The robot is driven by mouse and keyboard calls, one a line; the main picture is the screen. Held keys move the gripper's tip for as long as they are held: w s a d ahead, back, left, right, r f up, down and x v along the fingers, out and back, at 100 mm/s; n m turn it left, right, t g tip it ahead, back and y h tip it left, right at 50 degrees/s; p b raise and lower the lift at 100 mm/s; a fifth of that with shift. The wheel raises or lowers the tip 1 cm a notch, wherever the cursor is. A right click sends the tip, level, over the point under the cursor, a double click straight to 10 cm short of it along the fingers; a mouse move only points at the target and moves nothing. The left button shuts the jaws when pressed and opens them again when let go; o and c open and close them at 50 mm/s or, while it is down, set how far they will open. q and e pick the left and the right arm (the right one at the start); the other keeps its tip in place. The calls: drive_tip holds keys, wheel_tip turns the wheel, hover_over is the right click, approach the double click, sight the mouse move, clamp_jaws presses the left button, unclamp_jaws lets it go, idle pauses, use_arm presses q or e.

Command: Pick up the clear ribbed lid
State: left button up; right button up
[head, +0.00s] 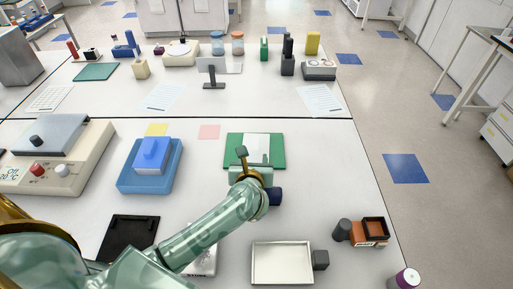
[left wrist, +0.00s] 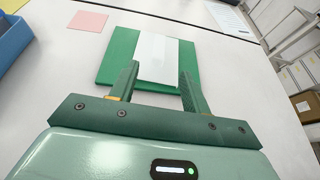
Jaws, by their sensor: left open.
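A pale, whitish rectangular piece, which looks like the clear lid (head: 257,143), lies on a green mat (head: 234,139) in the middle of the near table. Its ribs are too faint to make out. The lid also shows in the left wrist view (left wrist: 158,52), lying lengthwise on the green mat (left wrist: 116,56). My left gripper (head: 253,158) is open at the near end of the lid. In the left wrist view its two fingers (left wrist: 159,76) stand apart, one on each side of the lid's near end. I cannot tell whether they touch it. My right gripper is not in view.
A blue block in a blue tray (head: 125,181) and a grey-topped device (head: 85,150) stand to the left. A white tray (head: 282,281), a grey block (head: 320,260) and brown boxes (head: 372,230) stand near right. A black tray (head: 128,238) lies at lower left.

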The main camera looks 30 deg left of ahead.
sight(256, 143)
use_arm(q)
drive_tip(key=b+x, duration=0.1)
drive_tip(key=x, duration=0.6)
drive_tip(key=b+x, duration=0.1)
drive_tip(key=x, duration=0.4)
drive_tip(key=shift+w+a+f+b, duration=0.15)
drive_tip(key=shift+w+b, duration=0.05)
drive_tip(key=shift+b, duration=0.2)
clamp_jaws()
